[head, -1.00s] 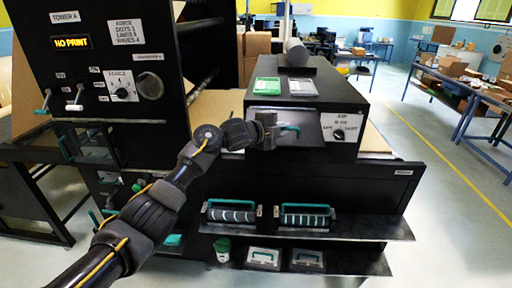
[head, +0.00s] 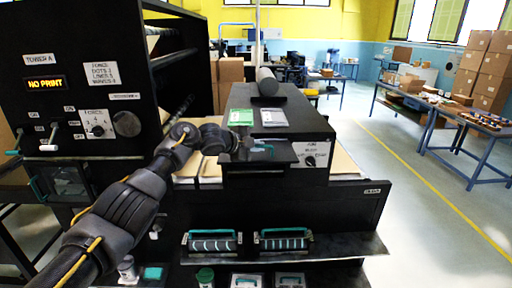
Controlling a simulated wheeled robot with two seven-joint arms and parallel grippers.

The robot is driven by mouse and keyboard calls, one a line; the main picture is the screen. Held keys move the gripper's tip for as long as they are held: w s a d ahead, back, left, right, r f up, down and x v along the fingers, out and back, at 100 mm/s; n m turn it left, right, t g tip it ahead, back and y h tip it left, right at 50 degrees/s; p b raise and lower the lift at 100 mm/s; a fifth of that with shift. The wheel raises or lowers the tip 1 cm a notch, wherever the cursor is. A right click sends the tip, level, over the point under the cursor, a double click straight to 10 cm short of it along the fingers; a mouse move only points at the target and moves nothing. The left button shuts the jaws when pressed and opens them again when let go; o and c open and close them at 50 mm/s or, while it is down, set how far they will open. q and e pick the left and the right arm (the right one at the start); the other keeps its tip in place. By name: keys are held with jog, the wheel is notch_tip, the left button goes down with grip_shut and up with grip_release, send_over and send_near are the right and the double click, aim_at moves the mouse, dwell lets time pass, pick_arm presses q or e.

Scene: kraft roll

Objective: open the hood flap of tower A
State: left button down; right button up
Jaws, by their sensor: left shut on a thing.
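The black hood (head: 305,125) of the tower stands in the middle of the head view. Its flap (head: 285,156) is swung up and sticks out from the front, seen nearly edge-on, with a dark gap below it. The teal flap handle (head: 263,149) is at the front of the flap. My left gripper (head: 249,148) is at this handle, shut on it, and partly hides the flap's left side. My right gripper is not in view.
The black panel (head: 75,150) labelled Tower A, with a lit NO PRINT display (head: 46,83), stands at the left. Two teal-handled rollers (head: 285,242) sit on a shelf below the hood. A green card (head: 241,117) lies on the hood.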

pick_arm(q)
jog(key=c, duration=1.5)
grip_release()
jog(key=shift+w+d, duration=0.1)
jog(key=shift+c, duration=0.2)
jog(key=shift+o, duration=0.3)
jog(key=shift+f, duration=0.1)
jog(key=shift+s+a+r+b, duration=0.2)
jog(key=shift+s+a+b, duration=0.15)
jog(key=shift+a+b, duration=0.15)
jog(key=b+v, duration=0.4)
jog(key=v, duration=0.5)
jog(key=shift+s+r, duration=0.15)
jog(key=shift+r, duration=0.1)
jog(key=shift+a, duration=0.15)
